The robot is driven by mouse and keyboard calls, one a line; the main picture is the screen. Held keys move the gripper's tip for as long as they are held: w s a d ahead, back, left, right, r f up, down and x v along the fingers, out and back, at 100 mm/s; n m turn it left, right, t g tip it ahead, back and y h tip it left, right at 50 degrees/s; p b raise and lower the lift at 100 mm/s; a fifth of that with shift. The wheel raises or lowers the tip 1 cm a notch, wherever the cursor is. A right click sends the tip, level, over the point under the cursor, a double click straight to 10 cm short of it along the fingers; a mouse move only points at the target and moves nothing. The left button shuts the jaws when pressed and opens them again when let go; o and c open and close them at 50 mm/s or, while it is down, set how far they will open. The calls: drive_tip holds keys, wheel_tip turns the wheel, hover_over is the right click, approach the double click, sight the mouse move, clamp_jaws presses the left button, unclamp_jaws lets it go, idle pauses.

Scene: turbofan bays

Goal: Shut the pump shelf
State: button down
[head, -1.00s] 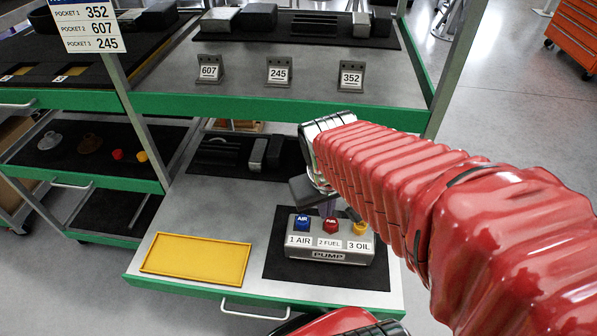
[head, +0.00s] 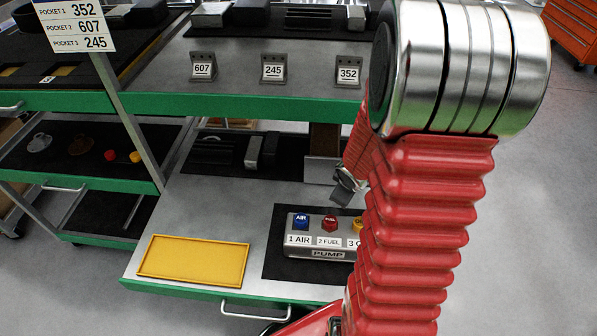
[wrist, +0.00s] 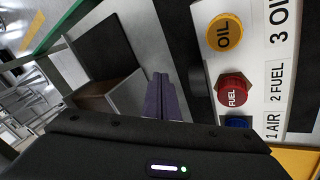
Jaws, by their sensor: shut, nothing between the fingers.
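The pump shelf (head: 190,225) is a grey pull-out shelf with a green front edge. It stands pulled out below the upper green-edged shelf. Its wire handle (head: 258,314) is at the front edge. The grey pump (head: 318,248), with blue, red and yellow caps, sits on a black mat at its right; my arm hides the pump's right end. In the wrist view the pump's caps and labels (wrist: 234,89) are at the right. My gripper (head: 343,190) is just behind the pump, above the shelf. Its fingers (wrist: 162,97) are together and empty, apart from the handle.
A yellow tray (head: 194,261) lies on the shelf's left. The upper shelf (head: 235,104) overhangs the rear, with numbered brackets (head: 273,67) on it. A second cart (head: 80,160) stands at the left. Grey floor (head: 60,290) is free at the front left.

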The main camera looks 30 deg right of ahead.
drive_tip(key=w+a+n+t+y, duration=0.2)
drive_tip(key=w+a+n+y, duration=0.1)
drive_tip(key=w+a, duration=0.3)
drive_tip(key=shift+w+a+r+n+t+y, duration=0.2)
drive_tip(key=shift+a+r+n+t+y, duration=0.15)
drive_tip(key=shift+n, duration=0.45)
approach(298, 179)
drive_tip(key=shift+s+a+f, duration=0.1)
drive_tip(key=shift+a+f, duration=0.3)
drive_tip(key=shift+f, duration=0.3)
drive_tip(key=shift+s+a+f, duration=0.1)
drive_tip(key=shift+a+f, duration=0.3)
drive_tip(key=shift+f, duration=0.25)
drive_tip(key=shift+s+a+f, duration=0.1)
drive_tip(key=shift+a+f, duration=0.35)
drive_tip(key=shift+f, duration=0.25)
drive_tip(key=shift+w+d, duration=0.55)
drive_tip(key=shift+w, duration=0.25)
drive_tip(key=shift+w+d, duration=0.55)
drive_tip(key=shift+w, duration=0.25)
